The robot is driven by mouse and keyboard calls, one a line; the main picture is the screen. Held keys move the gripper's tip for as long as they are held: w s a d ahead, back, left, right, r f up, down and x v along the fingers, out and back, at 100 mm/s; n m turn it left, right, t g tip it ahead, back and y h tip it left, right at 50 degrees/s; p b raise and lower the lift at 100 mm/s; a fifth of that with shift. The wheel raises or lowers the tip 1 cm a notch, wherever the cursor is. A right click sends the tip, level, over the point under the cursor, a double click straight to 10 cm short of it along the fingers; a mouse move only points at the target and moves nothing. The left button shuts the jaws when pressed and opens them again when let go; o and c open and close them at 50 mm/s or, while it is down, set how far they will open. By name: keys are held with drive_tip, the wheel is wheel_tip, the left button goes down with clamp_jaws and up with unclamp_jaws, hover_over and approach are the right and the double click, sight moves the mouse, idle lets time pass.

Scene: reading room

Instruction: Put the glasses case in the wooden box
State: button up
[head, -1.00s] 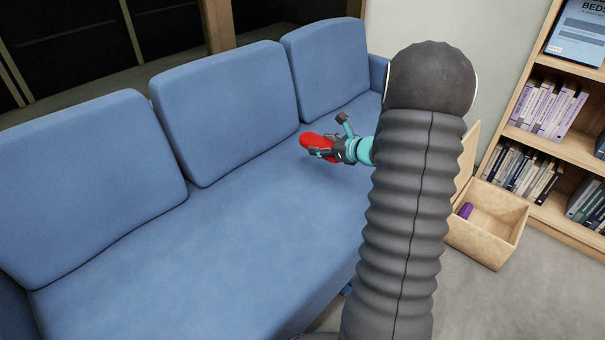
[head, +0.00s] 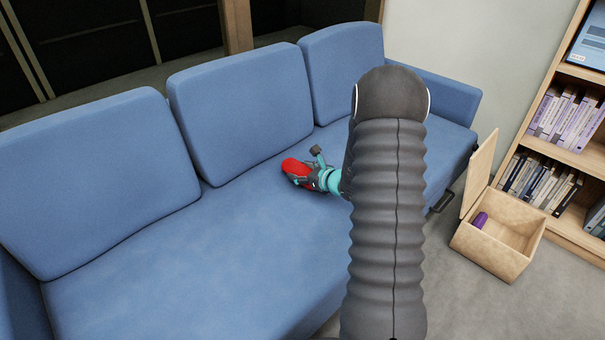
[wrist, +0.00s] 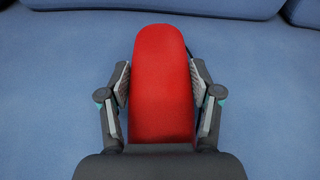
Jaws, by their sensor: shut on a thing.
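The glasses case is a red, rounded oblong (head: 294,166) over the seat of the blue sofa in the head view. My gripper (head: 303,175) is shut on it. In the wrist view the red case (wrist: 162,85) lies lengthwise between the two fingers, and its near end is hidden by my gripper's body. I cannot tell whether the case touches the seat. The wooden box (head: 490,252) stands on the floor at the right with its lid (head: 480,175) raised. A purple object (head: 480,220) lies inside it. The box is well to the right of my gripper.
The blue sofa (head: 150,270) fills the left and middle, with several back cushions (head: 240,110) behind my gripper. Its right armrest (head: 430,95) is on the box's side. A bookshelf (head: 570,150) stands behind the box. Grey floor (head: 450,300) is clear before the box.

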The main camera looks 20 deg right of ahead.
drive_tip(key=shift+f, duration=0.35)
drive_tip(key=shift+f, duration=0.15)
drive_tip(key=o, duration=1.2)
